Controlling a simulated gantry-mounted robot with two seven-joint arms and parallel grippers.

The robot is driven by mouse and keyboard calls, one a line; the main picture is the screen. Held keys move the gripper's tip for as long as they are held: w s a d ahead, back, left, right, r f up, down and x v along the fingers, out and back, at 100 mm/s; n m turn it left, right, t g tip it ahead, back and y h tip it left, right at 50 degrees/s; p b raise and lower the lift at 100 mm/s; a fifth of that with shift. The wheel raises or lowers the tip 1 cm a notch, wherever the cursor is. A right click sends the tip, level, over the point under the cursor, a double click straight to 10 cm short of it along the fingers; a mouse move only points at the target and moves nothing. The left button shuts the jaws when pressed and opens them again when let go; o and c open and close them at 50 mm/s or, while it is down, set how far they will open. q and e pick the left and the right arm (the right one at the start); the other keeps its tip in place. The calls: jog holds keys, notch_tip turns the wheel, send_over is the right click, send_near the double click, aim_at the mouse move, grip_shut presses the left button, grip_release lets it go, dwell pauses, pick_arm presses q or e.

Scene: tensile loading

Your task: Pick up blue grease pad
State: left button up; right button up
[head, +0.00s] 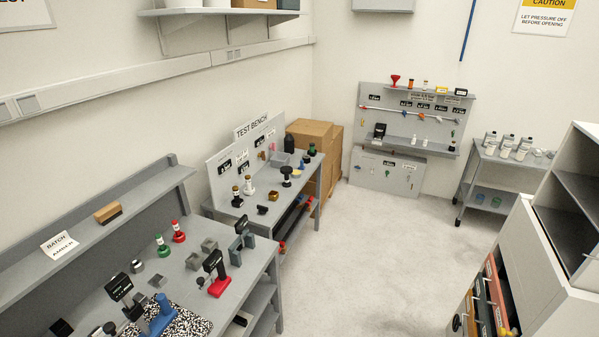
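I cannot make out a blue grease pad for certain at this size. A small dark blue item (304,159) sits toward the far end of the test bench (262,222), beside a yellow-topped grey box (298,173); I cannot tell whether it is the pad. A larger blue stand (161,316) is on the near-left workbench (215,285), on a black-and-white speckled mat. Neither of my grippers shows in the head view.
Red and green fittings (178,232) and a red-based device (217,274) stand on the near workbench. Cardboard boxes (310,140) are past the test bench. A cart (505,170) with bottles is at right, near an open-drawer cabinet (540,260). The middle floor is clear.

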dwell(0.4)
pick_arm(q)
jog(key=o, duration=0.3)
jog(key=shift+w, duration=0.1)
